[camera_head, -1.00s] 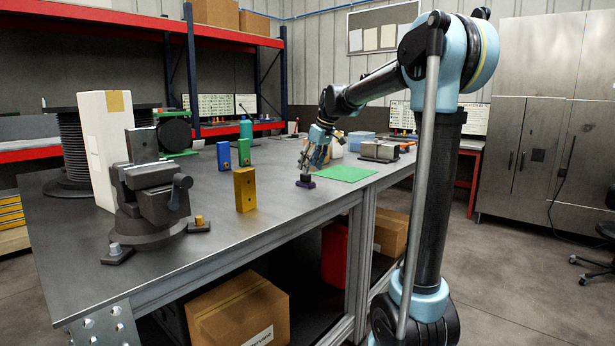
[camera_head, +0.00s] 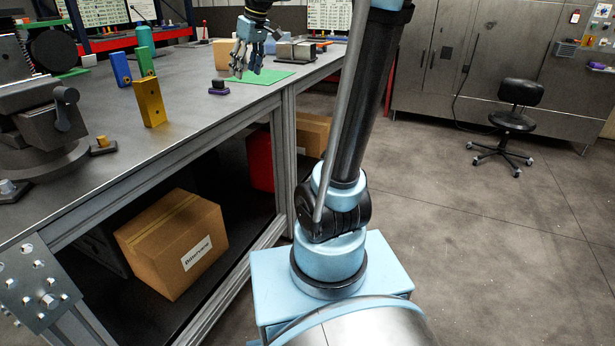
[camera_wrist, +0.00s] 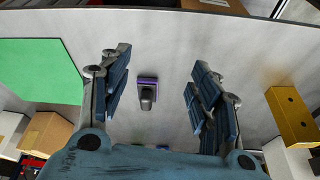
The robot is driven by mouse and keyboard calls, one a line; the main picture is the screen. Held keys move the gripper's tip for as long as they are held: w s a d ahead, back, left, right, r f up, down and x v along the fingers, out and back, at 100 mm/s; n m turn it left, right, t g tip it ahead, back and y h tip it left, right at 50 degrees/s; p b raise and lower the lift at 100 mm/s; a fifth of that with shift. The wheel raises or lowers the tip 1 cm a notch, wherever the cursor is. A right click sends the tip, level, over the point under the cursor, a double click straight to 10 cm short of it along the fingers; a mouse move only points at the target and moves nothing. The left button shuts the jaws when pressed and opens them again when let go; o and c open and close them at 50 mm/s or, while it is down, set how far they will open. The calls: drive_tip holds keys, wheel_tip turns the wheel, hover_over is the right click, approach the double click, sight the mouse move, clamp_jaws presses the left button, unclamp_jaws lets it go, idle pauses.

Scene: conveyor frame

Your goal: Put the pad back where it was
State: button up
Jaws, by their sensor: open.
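A small dark purple pad with a black upper part (camera_head: 219,88) sits on the grey workbench, left of the flat green mat (camera_head: 277,77). In the wrist view the pad (camera_wrist: 147,92) lies on the bench in the gap between my fingers, apart from both. My gripper (camera_head: 245,72) is open and empty, raised a little above the bench, close to the pad and in front of the mat's left part. The wrist view shows its two blue fingers (camera_wrist: 160,95) spread wide. The green mat (camera_wrist: 38,72) lies left of them there.
A yellow block (camera_head: 149,102), a green block (camera_head: 145,62) and a blue block (camera_head: 121,69) stand left of the pad. A dark vise (camera_head: 35,125) is at the left. A metal device (camera_head: 296,49) stands behind the mat. The bench around the pad is clear.

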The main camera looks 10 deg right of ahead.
drive_tip(key=s+d+f+m+h, duration=0.1)
drive_tip(key=s+d+f+m, duration=0.3)
drive_tip(key=s+f, duration=0.9)
drive_tip(key=s+d+f+m+h, duration=0.1)
drive_tip(key=s+d+f+m, duration=0.3)
drive_tip(key=s+d+f, duration=0.6)
drive_tip(key=s+f, duration=0.3)
drive_tip(key=s, duration=0.3)
drive_tip(key=shift+s+f+g+h, duration=0.25)
drive_tip(key=shift+f+g+h, duration=0.05)
drive_tip(key=shift+f+h, duration=0.1)
